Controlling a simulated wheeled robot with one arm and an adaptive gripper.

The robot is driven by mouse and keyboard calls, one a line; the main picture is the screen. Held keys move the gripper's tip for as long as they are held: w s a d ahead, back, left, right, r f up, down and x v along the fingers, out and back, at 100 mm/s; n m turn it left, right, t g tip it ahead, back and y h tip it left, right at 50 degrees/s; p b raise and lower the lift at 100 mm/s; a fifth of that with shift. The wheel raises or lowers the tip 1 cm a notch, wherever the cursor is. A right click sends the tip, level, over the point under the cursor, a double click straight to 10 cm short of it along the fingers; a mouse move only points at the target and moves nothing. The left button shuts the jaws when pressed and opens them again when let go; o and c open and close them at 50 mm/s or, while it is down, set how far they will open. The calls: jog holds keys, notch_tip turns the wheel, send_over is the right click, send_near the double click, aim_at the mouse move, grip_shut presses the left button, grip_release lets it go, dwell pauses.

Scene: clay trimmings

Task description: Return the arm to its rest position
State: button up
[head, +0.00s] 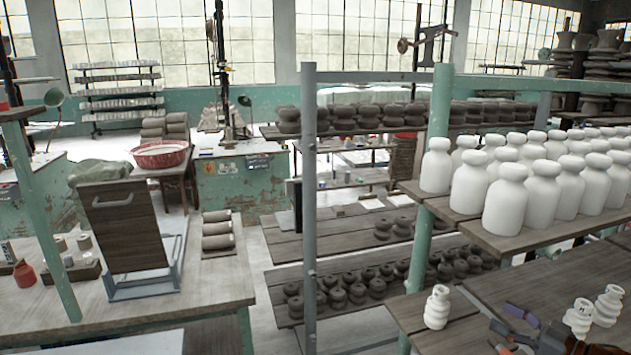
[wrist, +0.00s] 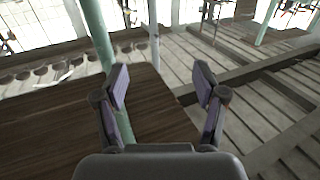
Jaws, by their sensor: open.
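My gripper (wrist: 160,84) is open in the wrist view. Its two purple-padded fingers stand wide apart with nothing between them. Below and beyond them are a dark brown board (wrist: 60,115) and a slatted wooden surface (wrist: 250,85). In the head view my gripper (head: 517,322) is at the bottom right, above the lower brown shelf board (head: 455,325). Part of my arm is cut off by the bottom edge of that view.
White ribbed pieces (head: 437,307) stand on the lower board near my gripper. White bottles (head: 507,200) crowd the shelf above. A green post (head: 440,120) and a grey post (head: 309,200) rise nearby. Dark clay pots (head: 338,298) fill racks further left.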

jog(key=w+d+r+m+g+h+b, duration=0.2)
jog(key=w+d+m+h+b, duration=0.2)
jog(key=w+h, duration=0.75)
jog(key=s+a+f+m+g+b, duration=0.1)
jog(key=s+a+f+g+b, duration=0.1)
jog(key=s+a, duration=0.8)
jog(key=s+a+f+m+g+b, duration=0.1)
jog(key=s+a+f+g, duration=0.4)
jog(key=s+a, duration=0.6)
jog(key=s+a+f+m+g+b, duration=0.1)
jog(key=s+a+f+g+b, duration=0.2)
jog(key=s, duration=1.9)
jog(key=a+g+y, duration=0.1)
jog(key=a+g, duration=0.3)
jog(key=a, duration=0.4)
jog(key=shift+f, duration=0.4)
